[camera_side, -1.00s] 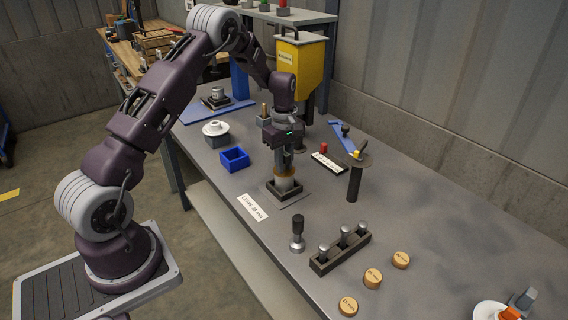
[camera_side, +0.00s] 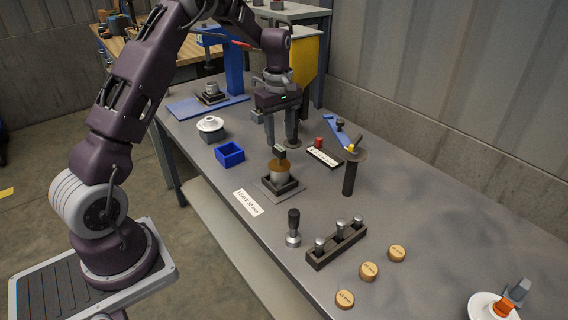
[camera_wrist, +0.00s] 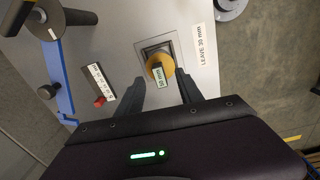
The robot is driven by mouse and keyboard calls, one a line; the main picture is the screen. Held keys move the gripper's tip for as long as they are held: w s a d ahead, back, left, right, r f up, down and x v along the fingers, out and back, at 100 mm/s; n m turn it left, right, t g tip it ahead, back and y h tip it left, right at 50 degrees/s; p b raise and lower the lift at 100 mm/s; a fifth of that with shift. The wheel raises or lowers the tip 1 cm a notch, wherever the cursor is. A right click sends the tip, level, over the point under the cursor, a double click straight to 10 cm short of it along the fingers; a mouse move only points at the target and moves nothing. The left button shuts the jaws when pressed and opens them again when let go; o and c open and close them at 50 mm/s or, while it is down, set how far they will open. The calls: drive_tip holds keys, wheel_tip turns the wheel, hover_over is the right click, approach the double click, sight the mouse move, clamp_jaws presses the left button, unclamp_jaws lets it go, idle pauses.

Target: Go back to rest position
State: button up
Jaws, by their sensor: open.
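My gripper (camera_side: 283,143) is open and empty, above and behind the square dark fixture (camera_side: 268,190) in the side view. In the wrist view my gripper (camera_wrist: 166,98) shows two spread fingers with a gap between them.
A blue bin (camera_side: 230,154) and a white disc on a dark block (camera_side: 210,125) stand left. A dark post with a round plate (camera_side: 349,178) stands right. A tool rack (camera_side: 337,246), a black-handled tool (camera_side: 293,228) and several wooden discs (camera_side: 369,271) are in front. A "LEAVE 30 mm" card (camera_side: 247,202) lies on the table.

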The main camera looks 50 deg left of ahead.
drive_tip(key=s+d+r+m+t, duration=0.1)
drive_tip(key=s+d+r+m, duration=0.35)
drive_tip(key=r, duration=0.25)
drive_tip(key=s+d+r+m+t, duration=0.1)
drive_tip(key=s+d+r+m, duration=0.2)
drive_tip(key=s+d+r, duration=0.4)
drive_tip(key=s+d+r+m+t, duration=0.1)
drive_tip(key=s+d+m, duration=0.2)
drive_tip(key=s, duration=0.6)
drive_tip(key=s+d+r+m+t, duration=0.1)
drive_tip(key=s+d+m+t, duration=0.1)
drive_tip(key=s+d+m, duration=0.2)
drive_tip(key=s+m, duration=0.3)
drive_tip(key=s, duration=0.2)
drive_tip(key=shift+s, duration=0.25)
